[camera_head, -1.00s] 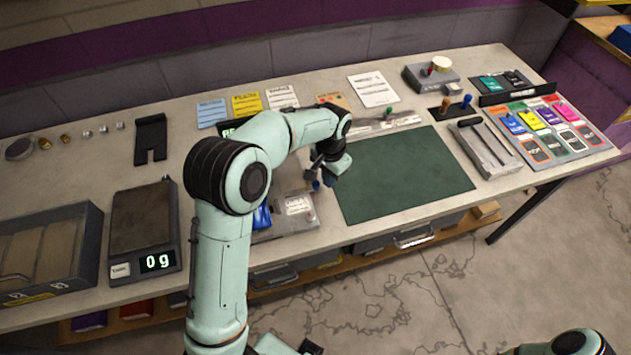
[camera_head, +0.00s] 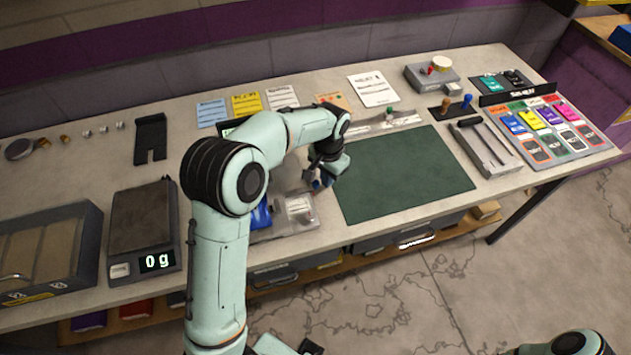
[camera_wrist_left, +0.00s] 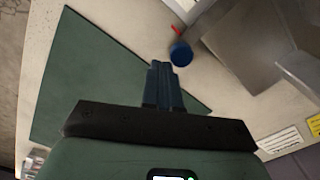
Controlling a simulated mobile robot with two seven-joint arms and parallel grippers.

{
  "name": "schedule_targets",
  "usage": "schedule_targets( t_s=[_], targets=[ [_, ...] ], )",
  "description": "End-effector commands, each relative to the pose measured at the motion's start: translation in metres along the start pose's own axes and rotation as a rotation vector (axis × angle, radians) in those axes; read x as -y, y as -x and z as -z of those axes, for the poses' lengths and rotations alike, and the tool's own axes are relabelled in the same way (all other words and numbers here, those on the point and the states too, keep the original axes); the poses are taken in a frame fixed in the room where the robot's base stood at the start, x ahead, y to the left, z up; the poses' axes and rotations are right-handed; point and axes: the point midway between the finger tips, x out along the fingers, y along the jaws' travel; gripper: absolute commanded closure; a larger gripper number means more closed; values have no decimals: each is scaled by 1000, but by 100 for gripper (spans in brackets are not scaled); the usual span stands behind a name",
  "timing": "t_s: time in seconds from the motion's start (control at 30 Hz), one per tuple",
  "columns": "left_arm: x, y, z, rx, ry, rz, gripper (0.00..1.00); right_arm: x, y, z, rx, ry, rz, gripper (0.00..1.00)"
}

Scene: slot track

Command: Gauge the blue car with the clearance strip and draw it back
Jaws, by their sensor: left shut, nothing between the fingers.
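My left gripper (camera_head: 318,183) hangs over the grey fixture at the left edge of the green mat (camera_head: 405,175). In the left wrist view its dark blue fingers (camera_wrist_left: 163,85) are together, with nothing between them. A round blue knob (camera_wrist_left: 181,53) with a red bit beside it lies just beyond the fingertips; I cannot tell whether they touch. A bright blue piece (camera_head: 261,214) shows at the fixture, partly hidden by my left arm. I cannot tell whether it is the blue car. I cannot make out the clearance strip. My right gripper is out of view.
A scale (camera_head: 143,230) reading 0 g and an open bin (camera_head: 50,250) stand at left. A grey slotted block (camera_head: 485,147) and a board of coloured cards (camera_head: 545,128) are at right. The green mat is clear. The table's front edge is close to the fixture.

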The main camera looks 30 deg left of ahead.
Motion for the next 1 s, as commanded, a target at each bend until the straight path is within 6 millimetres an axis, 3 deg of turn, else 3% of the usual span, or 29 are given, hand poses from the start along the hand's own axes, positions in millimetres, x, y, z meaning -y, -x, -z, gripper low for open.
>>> schedule_targets(
  t_s=[1.0],
  targets=[
    [8,0,-14,1,0,0,100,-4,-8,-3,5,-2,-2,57]
  ],
)
